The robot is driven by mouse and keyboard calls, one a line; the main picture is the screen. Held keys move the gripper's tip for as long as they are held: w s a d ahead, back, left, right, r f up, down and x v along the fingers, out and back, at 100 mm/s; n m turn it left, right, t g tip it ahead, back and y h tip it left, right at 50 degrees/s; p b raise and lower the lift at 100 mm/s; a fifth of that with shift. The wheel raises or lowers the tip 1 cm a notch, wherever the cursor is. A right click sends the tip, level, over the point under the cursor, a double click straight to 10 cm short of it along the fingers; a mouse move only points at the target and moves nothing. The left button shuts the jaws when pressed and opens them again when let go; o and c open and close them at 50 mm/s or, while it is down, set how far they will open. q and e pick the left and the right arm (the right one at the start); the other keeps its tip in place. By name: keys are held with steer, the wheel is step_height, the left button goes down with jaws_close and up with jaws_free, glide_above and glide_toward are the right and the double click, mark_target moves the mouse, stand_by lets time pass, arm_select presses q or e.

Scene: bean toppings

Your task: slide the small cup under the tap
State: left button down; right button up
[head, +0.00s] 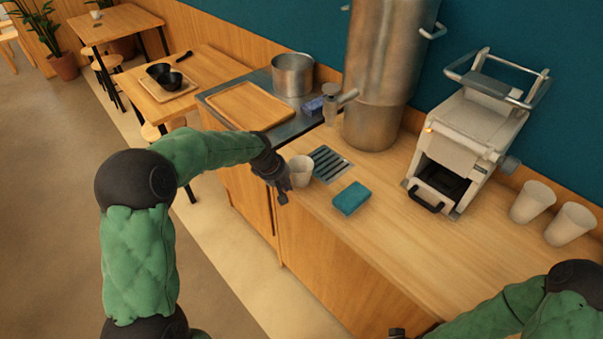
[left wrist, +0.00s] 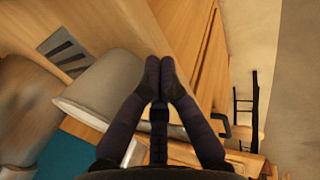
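The small white cup (head: 301,171) stands upright on the wooden counter, just left of the slotted drip tray (head: 340,172). The tap (head: 346,97) sticks out of the tall metal urn (head: 383,75), above and behind the tray. My left gripper (head: 282,197) is low at the counter's front edge, on the cup's left side. In the left wrist view its fingertips (left wrist: 161,66) are together with nothing seen between them, and the cup (left wrist: 105,85) is beside them, outside the fingers. Whether they touch it is unclear. My right gripper (head: 398,333) barely shows at the bottom edge.
A teal sponge (head: 351,198) lies right of the cup. A white machine (head: 465,140) and two larger cups (head: 532,201) stand further right. A wooden board (head: 250,106) and a metal pot (head: 292,74) are behind left. The front middle counter is clear.

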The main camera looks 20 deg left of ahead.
mark_target(307, 170)
arm_select(q)
steer(key=shift+w+d+p, duration=0.35)
steer(key=shift+w, duration=0.55)
steer(key=shift+w+d+p, duration=0.3)
steer(key=shift+w+d, duration=0.1)
steer(key=shift+w, duration=0.55)
steer(key=shift+w+d+p, duration=0.35)
steer(key=shift+w, duration=0.55)
steer(key=shift+w+d+p, duration=0.3)
steer(key=shift+w+d, duration=0.1)
steer(key=shift+w, duration=0.6)
steer(key=shift+w+d+p, duration=0.25)
steer(key=shift+w+d, duration=0.1)
steer(key=shift+w, duration=0.7)
steer(key=shift+w+d+p, duration=0.3)
steer(key=shift+w+d, duration=0.1)
steer(key=shift+w, duration=0.6)
steer(key=shift+s+a, duration=0.3)
steer(key=shift+s, duration=0.45)
steer(key=shift+s+a, duration=0.25)
steer(key=shift+s, duration=0.45)
step_height(307, 170, up, 10)
steer(key=p, duration=0.7)
steer(key=shift+f, duration=0.1)
